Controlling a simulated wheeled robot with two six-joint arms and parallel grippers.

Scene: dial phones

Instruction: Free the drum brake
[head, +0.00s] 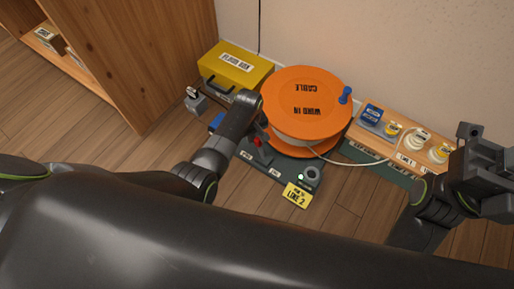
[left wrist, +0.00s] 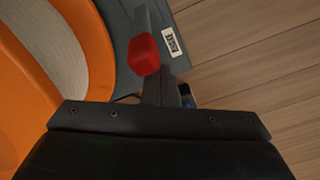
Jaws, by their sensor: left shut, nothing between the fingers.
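The orange cable drum (head: 305,95), with a blue crank handle (head: 346,95) on top, sits on a dark grey base (head: 280,176). A lever with a red knob (head: 257,142) stands at the drum's front left; I take it for the brake. The red knob also shows close up in the left wrist view (left wrist: 145,52). My left gripper (head: 262,130) is shut and empty, right beside the red knob; I cannot tell whether they touch. Its fingers are mostly hidden by my arm. My right gripper (head: 482,165) is at the far right, away from the drum; its jaw opening is unclear.
A yellow box (head: 235,68) stands behind left of the drum. A wooden shelf (head: 400,150) with small spools stands at right, and a white cable (head: 350,162) runs towards it. A yellow sign (head: 297,195) is at the base's front. Bare floor lies in front.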

